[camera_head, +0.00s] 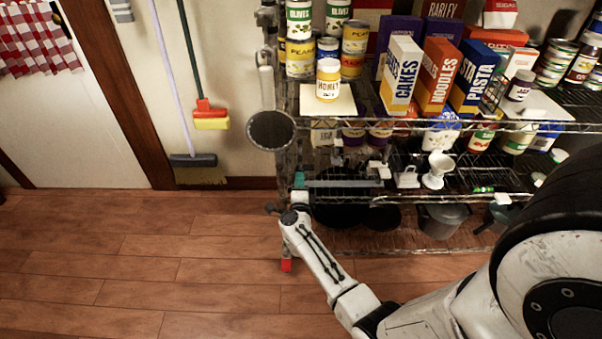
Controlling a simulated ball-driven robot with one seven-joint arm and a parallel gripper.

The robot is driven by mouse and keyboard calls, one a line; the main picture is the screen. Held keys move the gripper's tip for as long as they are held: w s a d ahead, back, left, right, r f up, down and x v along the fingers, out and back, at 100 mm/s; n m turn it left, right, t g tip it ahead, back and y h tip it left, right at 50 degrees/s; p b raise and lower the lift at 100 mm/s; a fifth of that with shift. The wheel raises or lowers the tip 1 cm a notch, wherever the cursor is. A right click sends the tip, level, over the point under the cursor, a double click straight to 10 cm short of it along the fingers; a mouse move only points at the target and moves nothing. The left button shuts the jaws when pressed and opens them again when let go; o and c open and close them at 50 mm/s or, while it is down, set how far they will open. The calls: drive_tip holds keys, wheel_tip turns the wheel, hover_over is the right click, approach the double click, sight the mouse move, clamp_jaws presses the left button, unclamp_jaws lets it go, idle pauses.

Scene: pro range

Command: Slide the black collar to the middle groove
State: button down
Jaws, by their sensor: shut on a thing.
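A wire shelf rack stands in the middle and right of the picture. Its front left post (284,170) runs down to a red foot (286,265). My white arm reaches in from the lower right, and my gripper (292,204) is at this post, below the lower shelf level. It is shut, and its fingers are small and partly hidden by my own wrist. The black collar is not clearly visible; the hold at the post fits the collar, mostly covered by my gripper. I cannot make out the post's grooves.
A honey jar (328,80) stands on a cream board near the upper shelf's left corner, beside cans and boxes. A dark round cup-like thing (271,130) sticks out by the post. The wooden floor at left is clear.

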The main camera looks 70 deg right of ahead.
drive_tip(key=shift+w+d+r+p, duration=0.1)
drive_tip(key=shift+r+p, duration=0.25)
drive_tip(key=shift+r, duration=0.25)
drive_tip(key=shift+w+d+r+p, duration=0.1)
drive_tip(key=shift+r+p, duration=0.25)
drive_tip(key=shift+r, duration=0.2)
drive_tip(key=c, duration=1.2)
unclamp_jaws()
drive_tip(key=shift+s, duration=0.1)
drive_tip(key=shift+a, duration=0.1)
drive_tip(key=p+v, duration=0.6)
drive_tip(key=v, duration=1.4)
drive_tip(key=shift+f, duration=0.4)
